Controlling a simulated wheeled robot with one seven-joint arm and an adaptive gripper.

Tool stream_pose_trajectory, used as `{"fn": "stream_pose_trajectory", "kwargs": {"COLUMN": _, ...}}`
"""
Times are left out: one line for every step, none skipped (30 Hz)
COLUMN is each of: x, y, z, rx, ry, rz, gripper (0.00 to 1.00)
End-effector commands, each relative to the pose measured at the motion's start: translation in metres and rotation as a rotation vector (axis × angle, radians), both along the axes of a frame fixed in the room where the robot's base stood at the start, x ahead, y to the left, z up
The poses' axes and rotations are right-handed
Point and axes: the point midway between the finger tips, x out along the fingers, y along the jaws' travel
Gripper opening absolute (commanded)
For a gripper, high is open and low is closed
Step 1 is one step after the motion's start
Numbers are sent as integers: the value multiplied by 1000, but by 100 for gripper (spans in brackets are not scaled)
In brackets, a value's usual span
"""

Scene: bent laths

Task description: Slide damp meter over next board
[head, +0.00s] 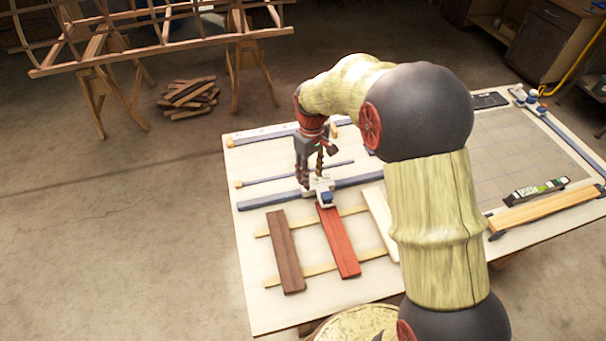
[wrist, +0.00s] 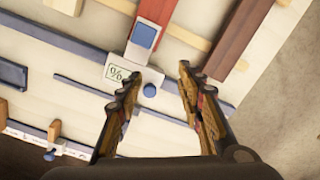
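The damp meter (head: 325,190) is a small pale block with a blue pad, at the far end of the red board (head: 338,243), by the blue-grey rail (head: 259,202). In the wrist view the meter (wrist: 121,71) shows a "%" label, its blue pad over the red board's end and a round blue knob. A dark brown board (head: 285,252) lies left of the red one and a pale board (head: 379,221) right of it, partly behind my arm. My gripper (wrist: 158,74) is open, its fingers apart, with the knob between them; I cannot tell whether they touch it.
The boards lie across two thin light strips (head: 308,268) on a pale worktable (head: 270,308). A thinner rail (head: 300,172) runs behind the main rail. A gridded mat (head: 510,150), a green-marked level (head: 537,190) and a wooden bar (head: 543,208) are at the right.

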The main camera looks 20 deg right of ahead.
Motion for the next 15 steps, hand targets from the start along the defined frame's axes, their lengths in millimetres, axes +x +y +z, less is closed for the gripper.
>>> {"fn": "stream_pose_trajectory", "kwargs": {"x": 15, "y": 0, "z": -3, "rx": 3, "ry": -9, "rz": 45, "gripper": 37}}
{"fn": "stream_pose_trajectory", "kwargs": {"x": 23, "y": 0, "z": -3, "rx": 4, "ry": -16, "rz": 75, "gripper": 37}}
{"fn": "stream_pose_trajectory", "kwargs": {"x": 34, "y": 0, "z": 3, "rx": 6, "ry": -34, "rz": 117, "gripper": 37}}
{"fn": "stream_pose_trajectory", "kwargs": {"x": 42, "y": 0, "z": 9, "rx": 6, "ry": -49, "rz": 149, "gripper": 37}}
{"fn": "stream_pose_trajectory", "kwargs": {"x": 48, "y": 0, "z": 14, "rx": 7, "ry": -61, "rz": 178, "gripper": 37}}
{"fn": "stream_pose_trajectory", "kwargs": {"x": 52, "y": 0, "z": 18, "rx": 7, "ry": -70, "rz": 213, "gripper": 37}}
{"fn": "stream_pose_trajectory", "kwargs": {"x": 52, "y": 0, "z": 19, "rx": 8, "ry": -69, "rz": 235, "gripper": 37}}
{"fn": "stream_pose_trajectory", "kwargs": {"x": 50, "y": 0, "z": 18, "rx": 9, "ry": -64, "rz": 254, "gripper": 37}}
{"fn": "stream_pose_trajectory", "kwargs": {"x": 49, "y": 0, "z": 17, "rx": 9, "ry": -62, "rz": 276, "gripper": 37}}
{"fn": "stream_pose_trajectory", "kwargs": {"x": 49, "y": 0, "z": 17, "rx": 11, "ry": -61, "rz": 288, "gripper": 37}}
{"fn": "stream_pose_trajectory", "kwargs": {"x": 49, "y": 0, "z": 17, "rx": 10, "ry": -61, "rz": 300, "gripper": 37}}
{"fn": "stream_pose_trajectory", "kwargs": {"x": 49, "y": 0, "z": 16, "rx": 11, "ry": -61, "rz": 309, "gripper": 37}}
{"fn": "stream_pose_trajectory", "kwargs": {"x": 49, "y": 0, "z": 15, "rx": 11, "ry": -61, "rz": 313, "gripper": 37}}
{"fn": "stream_pose_trajectory", "kwargs": {"x": 49, "y": 0, "z": 13, "rx": 11, "ry": -61, "rz": 316, "gripper": 37}}
{"fn": "stream_pose_trajectory", "kwargs": {"x": 49, "y": 0, "z": 9, "rx": 11, "ry": -61, "rz": 318, "gripper": 37}}
